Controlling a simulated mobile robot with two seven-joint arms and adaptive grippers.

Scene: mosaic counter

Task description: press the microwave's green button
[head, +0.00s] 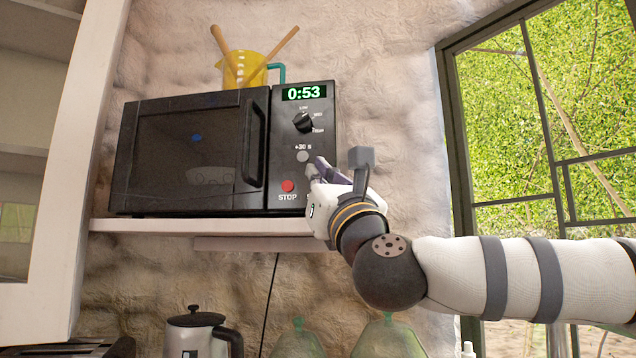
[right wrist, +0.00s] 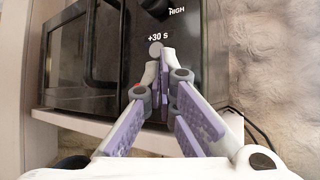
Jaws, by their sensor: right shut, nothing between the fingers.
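The black microwave (head: 190,152) stands on a white shelf, its door shut and its display (head: 304,93) reading 0:53 in green. Its panel has a dial (head: 303,122), a grey +30 s button (head: 302,156) and a red STOP button (head: 288,186). No green button shows; the lower right of the panel is hidden behind my right gripper (head: 316,168). That gripper is shut and empty, its fingertips in front of the panel. In the right wrist view its fingertips (right wrist: 162,62) appear just below the +30 s button (right wrist: 155,48); contact cannot be told. My left gripper is not in view.
A yellow jug (head: 241,70) with wooden utensils stands on the microwave. The white shelf (head: 200,226) ends near my right wrist. A kettle (head: 197,332) and green bags (head: 388,338) are below. A window (head: 540,120) is at the right, a white cabinet at the left.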

